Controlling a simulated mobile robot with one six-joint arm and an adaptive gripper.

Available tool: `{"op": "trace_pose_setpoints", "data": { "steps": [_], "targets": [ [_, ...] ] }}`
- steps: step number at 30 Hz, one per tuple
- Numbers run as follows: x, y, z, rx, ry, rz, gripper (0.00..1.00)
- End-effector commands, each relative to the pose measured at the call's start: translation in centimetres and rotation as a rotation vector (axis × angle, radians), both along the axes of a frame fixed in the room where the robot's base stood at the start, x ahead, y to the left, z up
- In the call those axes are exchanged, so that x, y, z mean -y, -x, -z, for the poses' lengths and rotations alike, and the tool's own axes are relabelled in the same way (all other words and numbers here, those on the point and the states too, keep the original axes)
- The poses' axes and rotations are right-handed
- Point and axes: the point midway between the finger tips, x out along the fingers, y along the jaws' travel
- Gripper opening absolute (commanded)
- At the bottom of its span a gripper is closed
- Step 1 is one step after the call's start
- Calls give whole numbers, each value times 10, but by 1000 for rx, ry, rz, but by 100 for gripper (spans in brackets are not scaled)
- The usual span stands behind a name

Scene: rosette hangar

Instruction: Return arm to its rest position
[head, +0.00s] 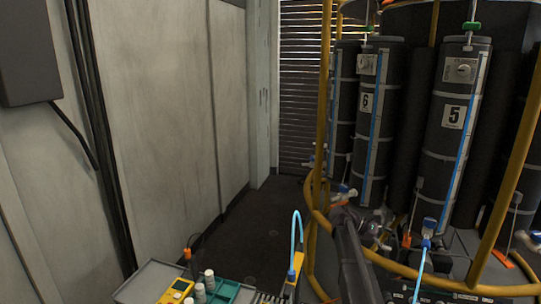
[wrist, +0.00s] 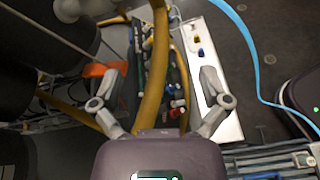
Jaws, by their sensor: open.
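My gripper (wrist: 160,76) shows in the wrist view with its two grey fingers spread wide apart. Nothing is held between the fingertips. A yellow pipe (wrist: 153,75) runs through the space seen between the fingers, and I cannot tell how far it is from them. In the head view a dark arm link, which seems to be mine, rises at the bottom centre right, beside the yellow frame. The fingers cannot be made out clearly there.
Black cylinders numbered 6 (head: 372,125) and 5 (head: 455,120) stand inside a yellow tubular frame (head: 322,110) at right. A grey tray (head: 150,280) holds a yellow meter (head: 177,291) and white bottles. A blue hose (wrist: 258,70) curves nearby. Floor (head: 255,225) beside the left wall is clear.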

Motion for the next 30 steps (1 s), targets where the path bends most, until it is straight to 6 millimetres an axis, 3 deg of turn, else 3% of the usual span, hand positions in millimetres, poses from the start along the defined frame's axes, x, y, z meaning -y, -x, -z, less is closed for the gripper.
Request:
{"op": "trace_pose_setpoints", "data": {
  "steps": [1,8,15,24,30],
  "targets": [
    [-11,21,6,61,-43,7,96],
    [-58,74,43,345,-256,97,96],
    [-117,131,71,599,-486,278,96],
    [-197,200,86,824,-749,610,96],
    [-231,227,87,884,-847,787,96]
  ]
}}
